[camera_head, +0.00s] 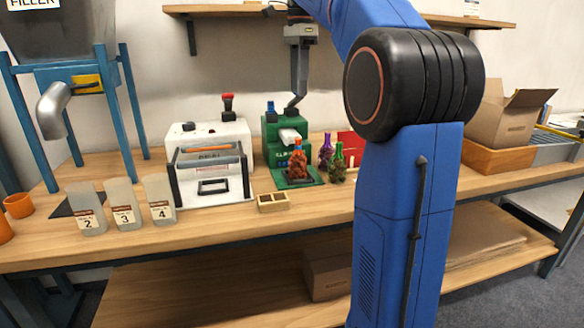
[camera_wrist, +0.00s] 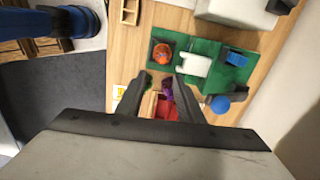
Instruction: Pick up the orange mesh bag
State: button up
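The orange mesh bag (camera_head: 298,162) stands upright on the base of the green clipping machine (camera_head: 272,130), in front of its white part. A purple bag (camera_head: 325,151) and a green bag (camera_head: 338,164) stand to the right of the orange one.
A red box (camera_head: 351,144) is behind the small bags. The white sealer (camera_head: 212,160) stands left of the green machine, with a small wooden tray (camera_head: 273,202) in front. Numbered grey bags (camera_head: 124,204) stand at left. A cardboard box (camera_head: 505,115) is at right.

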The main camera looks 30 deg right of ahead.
send_over(298, 140)
notch_tip(298, 140, down, 11)
jog(key=shift+r, duration=0.1)
jog(key=shift+w+d+f, duration=0.15)
jog(key=shift+f, duration=1.4)
jog(key=shift+w+d+f, duration=0.1)
jog(key=shift+w+f, duration=0.05)
jog(key=shift+f, duration=1.4)
grip_shut()
